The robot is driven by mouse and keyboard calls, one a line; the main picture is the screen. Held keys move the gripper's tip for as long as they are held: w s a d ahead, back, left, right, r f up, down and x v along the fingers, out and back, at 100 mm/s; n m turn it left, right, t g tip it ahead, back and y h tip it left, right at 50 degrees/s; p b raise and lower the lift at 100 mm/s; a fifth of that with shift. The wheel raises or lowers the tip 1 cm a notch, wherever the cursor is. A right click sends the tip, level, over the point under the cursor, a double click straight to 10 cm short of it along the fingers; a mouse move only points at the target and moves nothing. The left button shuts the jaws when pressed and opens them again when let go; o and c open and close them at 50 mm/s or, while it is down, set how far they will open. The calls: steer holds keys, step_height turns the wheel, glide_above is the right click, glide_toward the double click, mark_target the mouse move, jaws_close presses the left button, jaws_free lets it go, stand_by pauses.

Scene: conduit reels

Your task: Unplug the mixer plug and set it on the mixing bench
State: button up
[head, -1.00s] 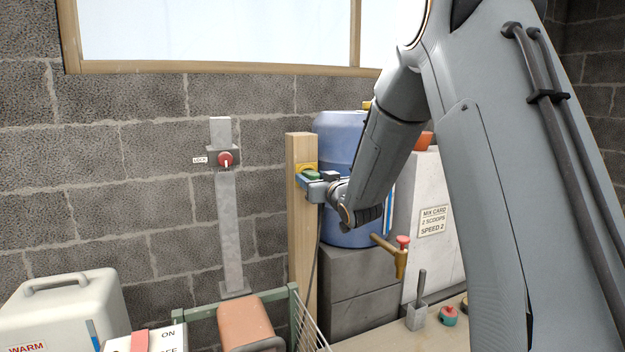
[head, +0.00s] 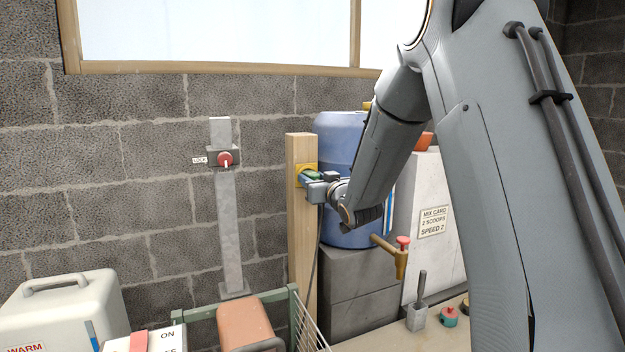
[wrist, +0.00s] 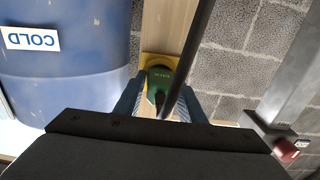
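The mixer plug is green with a dark cord. It sits in a yellow socket (head: 306,167) on a wooden post (head: 301,235); the plug (wrist: 160,82) shows end-on in the wrist view. My gripper (head: 310,181) is at the plug, and in the wrist view its two blue-grey fingers (wrist: 160,98) stand on either side of it. Small gaps seem to show between fingers and plug, so the gripper looks open around it. In the head view the fingers partly hide the plug. The pale bench top (head: 452,335) is at the lower right, partly hidden by my arm.
A blue barrel (head: 337,160) stands right beside the post on grey blocks. A brass tap (head: 398,260), a grey scoop (head: 417,312) and a small green-and-red item (head: 448,316) are near the bench. A red lock switch (head: 225,159) is left of the post. The cord hangs down the post.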

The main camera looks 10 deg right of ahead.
jaws_close()
steer(key=s+d, duration=0.1)
steer(key=s, duration=0.5)
steer(key=shift+p, duration=0.3)
stand_by(0.8)
steer(key=shift+d, duration=0.1)
